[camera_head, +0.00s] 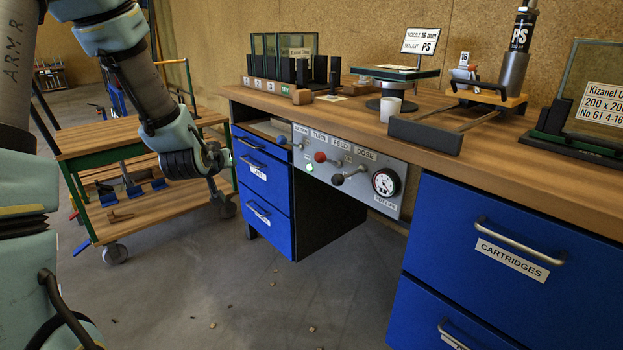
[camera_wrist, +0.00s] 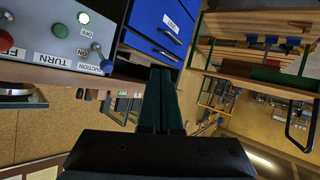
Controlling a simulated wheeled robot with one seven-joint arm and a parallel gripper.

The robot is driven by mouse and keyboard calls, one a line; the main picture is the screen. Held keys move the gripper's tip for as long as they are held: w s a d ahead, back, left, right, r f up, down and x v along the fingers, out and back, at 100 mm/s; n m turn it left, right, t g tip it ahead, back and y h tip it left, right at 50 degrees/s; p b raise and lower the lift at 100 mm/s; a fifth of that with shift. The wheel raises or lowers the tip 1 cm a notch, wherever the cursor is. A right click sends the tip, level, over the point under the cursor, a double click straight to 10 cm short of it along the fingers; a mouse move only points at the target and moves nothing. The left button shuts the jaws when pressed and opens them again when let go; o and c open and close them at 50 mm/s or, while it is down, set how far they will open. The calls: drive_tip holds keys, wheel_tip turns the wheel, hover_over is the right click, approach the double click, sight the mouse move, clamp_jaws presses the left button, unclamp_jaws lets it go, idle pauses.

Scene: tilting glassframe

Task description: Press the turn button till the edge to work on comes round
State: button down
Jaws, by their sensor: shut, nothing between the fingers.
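The grey control panel (camera_head: 355,194) is on the front of the bench, with labels SUCTION, TURN, FEED and DOSE.
A blue-balled suction lever (camera_head: 281,140), a red knob (camera_head: 320,157) and a dark dose lever (camera_head: 350,175) stick out near the button. A wooden trolley (camera_head: 150,205) is at left.

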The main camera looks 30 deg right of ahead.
drive_tip(key=s+d+f+n+t+h+b, duration=0.1)
drive_tip(key=d+f+t+h+b, duration=0.1)
drive_tip(key=d+b, duration=0.3)
drive_tip(key=s+d+f+n+t+h+b, duration=0.1)
drive_tip(key=d+f+t+h+b, duration=0.2)
drive_tip(key=d+b, duration=0.3)
drive_tip(key=d+t, duration=0.1)
drive_tip(key=d, duration=0.1)
drive_tip(key=shift+s+d+f+n+t+h, duration=0.2)
drive_tip(key=shift+d+f+n+t+h, duration=0.1)
drive_tip(key=shift+d+f, duration=0.05)
drive_tip(key=shift+d, duration=0.1)
drive_tip(key=w+d, duration=0.1)
drive_tip(key=d, duration=0.7)
drive_tip(key=shift+w+d, duration=0.2)
drive_tip(key=shift+w, duration=0.15)
drive_tip(key=shift+d+b, duration=0.15)
drive_tip(key=shift+b, duration=0.15)
idle(1.0)
drive_tip(key=shift+w+d, duration=0.1)
drive_tip(key=shift+d, duration=0.15)
